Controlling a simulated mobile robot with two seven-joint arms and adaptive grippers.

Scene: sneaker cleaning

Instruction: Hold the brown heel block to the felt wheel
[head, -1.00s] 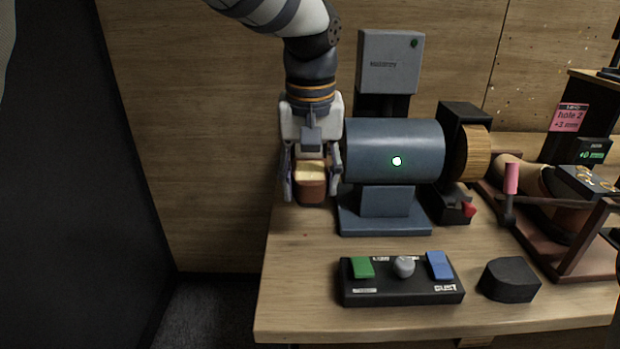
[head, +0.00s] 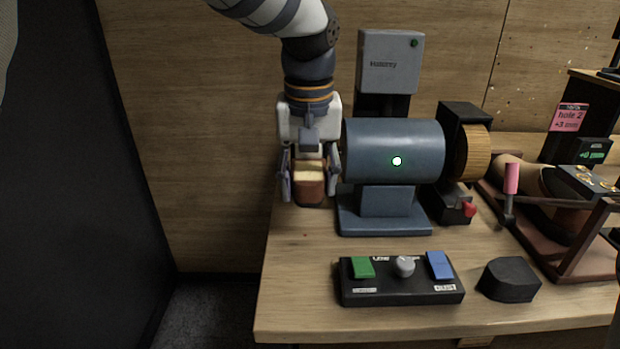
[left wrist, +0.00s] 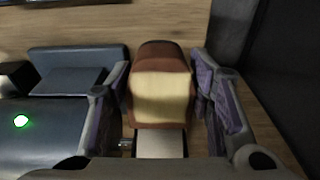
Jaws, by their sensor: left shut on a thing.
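The brown heel block (head: 309,186), with a cream face, is between the fingers of my left gripper (head: 310,180), to the left of the blue-grey motor (head: 394,152). In the left wrist view, the block (left wrist: 160,60) is gripped from both sides by purple-padded fingers. A pale band (left wrist: 160,144) beside a small metal shaft lies just below the block there; it looks like the felt wheel's edge. I cannot tell whether block and band touch. In the head view my gripper hides that spot. My right gripper is not in view.
A tan wheel (head: 472,153) is on the motor's right end. A control box (head: 400,287) with green and blue buttons and a dark block (head: 508,279) stand in front. A shoe rack (head: 575,245) is at right. The table's front left is clear.

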